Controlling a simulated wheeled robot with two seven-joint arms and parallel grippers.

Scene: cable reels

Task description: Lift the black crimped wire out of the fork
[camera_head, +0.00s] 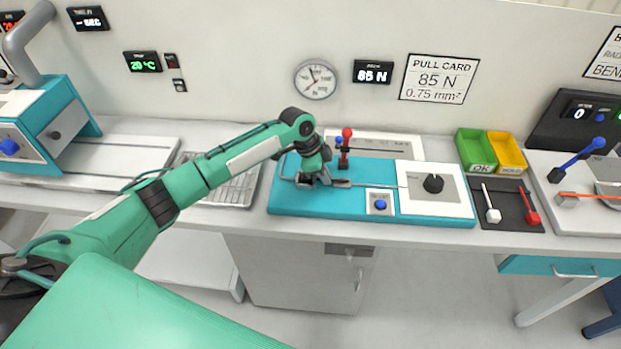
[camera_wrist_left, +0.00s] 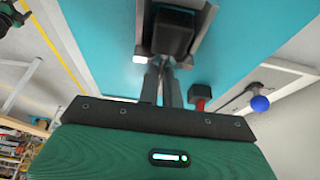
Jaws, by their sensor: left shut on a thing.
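The pull tester (camera_head: 380,212) is a teal bench unit with a grey metal rail. My left gripper (camera_head: 325,181) is over its left part, and the wrist covers most of what is there. In the left wrist view my left gripper (camera_wrist_left: 166,82) has its two fingers close together, shut at the black crimped wire's dark block (camera_wrist_left: 173,30). That block sits between the grey metal walls of the fork (camera_wrist_left: 205,22). How far the wire is down in the fork cannot be told. My right gripper is not in view.
A red-knobbed post (camera_head: 346,142) stands just right of my gripper, with a blue knob (camera_head: 339,140) beside it. A black dial (camera_head: 433,183) and blue button (camera_head: 380,204) are on the unit. Green (camera_head: 475,151) and yellow (camera_head: 507,151) bins stand right, near white and red-ended wires.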

